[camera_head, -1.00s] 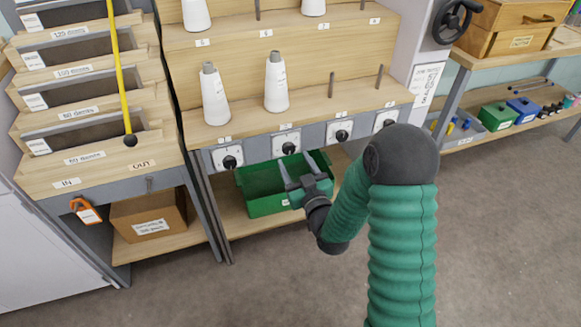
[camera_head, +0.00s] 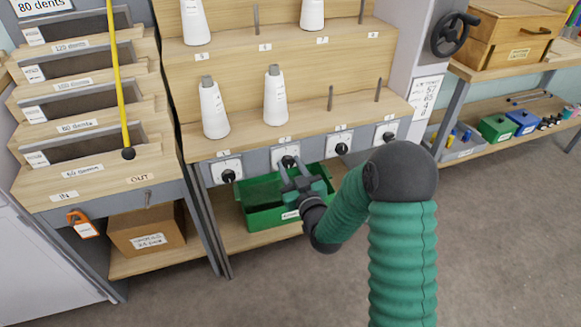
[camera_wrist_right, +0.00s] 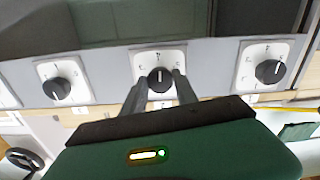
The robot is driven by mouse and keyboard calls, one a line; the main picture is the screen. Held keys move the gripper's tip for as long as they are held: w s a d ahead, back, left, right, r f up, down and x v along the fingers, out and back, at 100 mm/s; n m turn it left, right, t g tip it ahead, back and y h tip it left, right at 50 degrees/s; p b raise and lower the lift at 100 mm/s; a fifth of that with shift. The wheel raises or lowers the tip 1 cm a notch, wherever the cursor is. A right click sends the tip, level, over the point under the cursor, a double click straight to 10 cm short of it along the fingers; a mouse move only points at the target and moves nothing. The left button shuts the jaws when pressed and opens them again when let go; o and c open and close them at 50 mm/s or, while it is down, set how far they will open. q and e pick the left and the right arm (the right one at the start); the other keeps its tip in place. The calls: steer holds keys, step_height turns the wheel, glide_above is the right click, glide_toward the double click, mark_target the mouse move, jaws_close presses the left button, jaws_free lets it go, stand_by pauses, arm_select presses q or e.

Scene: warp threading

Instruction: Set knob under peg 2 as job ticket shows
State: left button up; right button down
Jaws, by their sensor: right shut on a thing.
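The knob under peg 2 (camera_head: 288,162) is round and black on a white dial plate, second from left on the grey rail. My right gripper (camera_head: 290,175) reaches up to it from below. In the right wrist view the fingers (camera_wrist_right: 159,90) are shut on that knob (camera_wrist_right: 160,79), one on each side. Its pale mark points roughly toward the top of that view; fingers hide part of the dial. Peg 2 carries a white cone (camera_head: 275,96). The job ticket (camera_head: 425,98) hangs on the grey post at right; its print is too small to read surely. My left gripper is not visible.
Neighbouring knobs sit close on both sides, under peg 1 (camera_head: 228,175) and peg 3 (camera_head: 341,147). A green bin (camera_head: 262,218) stands on the shelf below. A yellow rod (camera_head: 118,80) hangs before the reed rack at left. The floor at right is clear.

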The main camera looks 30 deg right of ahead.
steer(key=shift+n, duration=0.3)
steer(key=c, duration=1)
jaws_free()
steer(key=shift+o, duration=0.2)
steer(key=p+v, duration=1.5)
steer(key=v, duration=0.2)
